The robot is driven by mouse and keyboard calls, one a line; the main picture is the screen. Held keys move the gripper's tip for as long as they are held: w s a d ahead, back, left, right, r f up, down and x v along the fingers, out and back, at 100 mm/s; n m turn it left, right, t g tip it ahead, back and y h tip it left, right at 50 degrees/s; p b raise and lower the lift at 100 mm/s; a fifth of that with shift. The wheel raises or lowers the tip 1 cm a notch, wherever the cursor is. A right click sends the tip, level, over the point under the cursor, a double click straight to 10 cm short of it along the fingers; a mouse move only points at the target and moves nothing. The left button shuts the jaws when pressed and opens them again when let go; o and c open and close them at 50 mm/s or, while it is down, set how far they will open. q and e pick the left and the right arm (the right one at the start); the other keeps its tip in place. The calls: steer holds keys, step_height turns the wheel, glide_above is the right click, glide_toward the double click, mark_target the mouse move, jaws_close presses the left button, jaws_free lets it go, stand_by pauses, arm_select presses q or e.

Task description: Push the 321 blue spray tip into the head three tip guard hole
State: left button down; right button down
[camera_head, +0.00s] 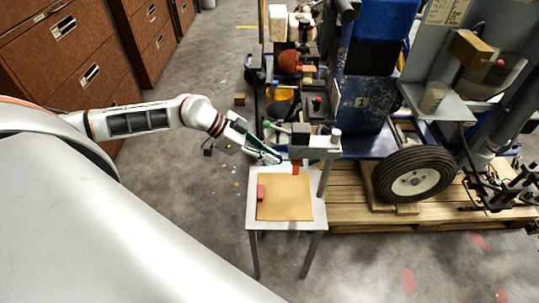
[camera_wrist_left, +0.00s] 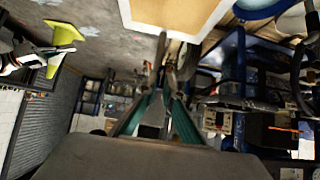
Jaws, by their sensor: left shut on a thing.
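My left gripper (camera_head: 272,157) reaches in from the left, beside the machine's side bracket and just above the far edge of a small table. It also shows in the left wrist view (camera_wrist_left: 163,60), with green-edged fingers converging at the tips. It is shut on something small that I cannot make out. An orange-red part (camera_head: 296,165), perhaps a tip guard, hangs under the grey bracket (camera_head: 315,147), a little right of the fingertips. I cannot make out its hole or the blue spray tip. My right gripper is not in view.
The small table (camera_head: 251,215) has a tan mat (camera_head: 287,200) and a red block (camera_head: 261,190) on it. The line striper, with a black wheel (camera_head: 412,173), stands on a wooden pallet (camera_head: 350,218) at right. Brown cabinets (camera_head: 65,50) stand at left. Floor between is mostly clear.

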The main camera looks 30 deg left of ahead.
arm_select(q)
steer(key=shift+w+d+r+p, duration=0.1)
steer(key=shift+w+d+p, duration=0.2)
steer(key=shift+d+p, duration=0.2)
steer(key=shift+w+d+p, duration=0.3)
steer(key=shift+d+p, duration=0.05)
steer(key=shift+d, duration=0.15)
steer(key=c, duration=2.1)
jaws_free()
steer(key=shift+c, duration=0.2)
steer(key=o, duration=0.3)
steer(key=shift+p+v, duration=2.05)
steer(key=shift+v, duration=0.25)
steer(key=shift+p+v, duration=0.35)
steer(key=shift+v, duration=0.8)
